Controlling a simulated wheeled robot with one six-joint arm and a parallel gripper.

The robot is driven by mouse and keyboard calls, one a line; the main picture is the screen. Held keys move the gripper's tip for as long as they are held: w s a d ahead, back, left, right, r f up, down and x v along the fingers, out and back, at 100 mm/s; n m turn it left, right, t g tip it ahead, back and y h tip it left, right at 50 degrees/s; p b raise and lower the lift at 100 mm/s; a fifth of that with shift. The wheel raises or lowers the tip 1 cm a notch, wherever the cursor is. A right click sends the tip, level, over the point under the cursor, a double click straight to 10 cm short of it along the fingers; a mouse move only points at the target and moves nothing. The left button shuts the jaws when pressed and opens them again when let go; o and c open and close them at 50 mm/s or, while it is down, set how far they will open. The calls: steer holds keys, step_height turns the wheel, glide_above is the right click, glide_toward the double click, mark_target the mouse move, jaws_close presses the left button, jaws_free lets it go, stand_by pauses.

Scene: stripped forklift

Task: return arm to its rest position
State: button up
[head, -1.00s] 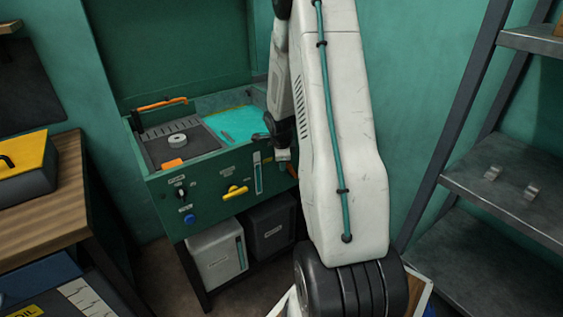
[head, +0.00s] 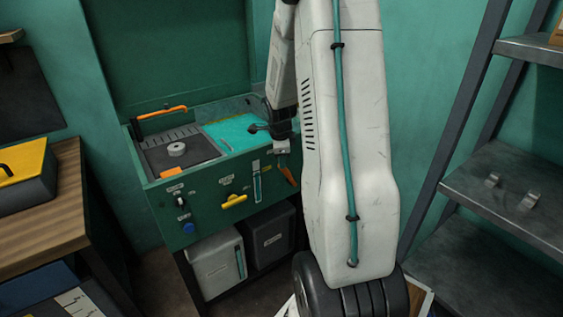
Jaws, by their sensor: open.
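My white arm with its teal hose rises through the middle of the head view. My gripper (head: 281,149) points down at the right front edge of the green bench unit (head: 165,207). It shows small and partly hidden behind my own arm, with nothing visible held in it, and its jaws are open. Whether it touches the bench edge, I cannot tell.
The bench unit holds a grey plate with a round part (head: 176,149), a cyan tray (head: 230,131) and an orange handle (head: 165,111). A wooden table with a yellow-topped box (head: 22,165) stands left. Metal shelves (head: 495,185) stand close on the right.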

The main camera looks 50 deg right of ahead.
stand_by(0.6)
steer(key=s+a+r+n+y, duration=0.1)
steer(key=s+a+r+n, duration=0.6)
steer(key=a+n, duration=0.2)
steer(key=s+a+r+n+y, duration=0.1)
steer(key=s+a+r+n, duration=0.5)
steer(key=a, duration=0.8)
steer(key=s+a+r+n, duration=0.7)
steer(key=s+a+n, duration=0.2)
steer(key=a+n, duration=0.3)
steer(key=shift+s+r+g+y, duration=0.2)
steer(key=shift+r+g+y, duration=0.1)
steer(key=shift+y, duration=0.1)
